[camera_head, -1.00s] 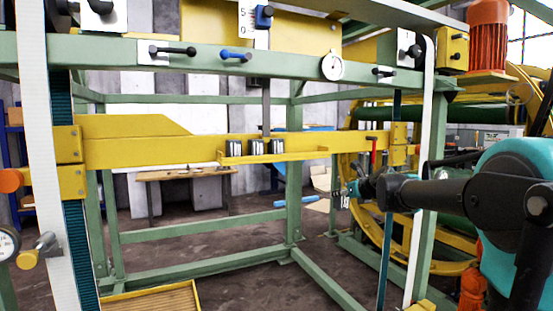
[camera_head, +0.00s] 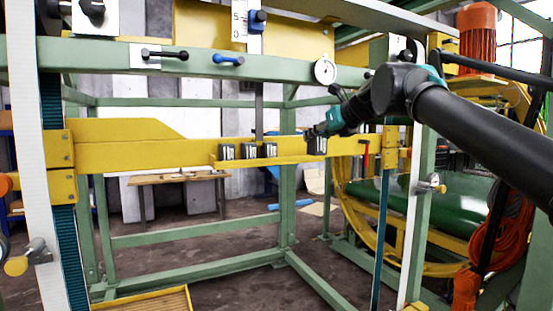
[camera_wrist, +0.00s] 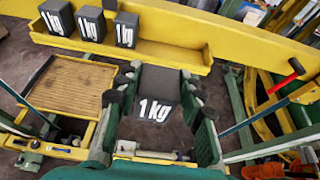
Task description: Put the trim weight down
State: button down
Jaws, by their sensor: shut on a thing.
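In the wrist view the weight (camera_wrist: 158,95), marked "1 kg", sits between the two fingers (camera_wrist: 158,80). The narrow yellow shelf (camera_head: 292,159) on the beam carries three like weights in a row: left (camera_head: 227,152), middle (camera_head: 248,151) and right (camera_head: 270,149). The held weight is near the shelf's right end. In the wrist view it overlaps the front edge of the shelf (camera_wrist: 175,59); I cannot tell whether it touches.
The shelf is bare right of the standing weights. A red-handled lever (camera_head: 365,150) hangs right of it on the yellow beam (camera_head: 130,150). A green crossbar (camera_head: 200,66) with a dial (camera_head: 324,70) runs above. A slatted yellow tray (camera_head: 150,301) lies low in front.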

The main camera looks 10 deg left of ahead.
send_near(284, 145)
jog(key=w+a, duration=0.2)
jog(key=w, duration=0.1)
jog(key=w+a+r, duration=0.1)
jog(key=shift+w+a, duration=0.1)
jog(key=shift+w, duration=0.3)
jog(key=shift+f, duration=1.7)
jog(key=shift+f, duration=0.1)
jog(key=c, duration=1.2)
grip_release()
jog(key=v, duration=1.2)
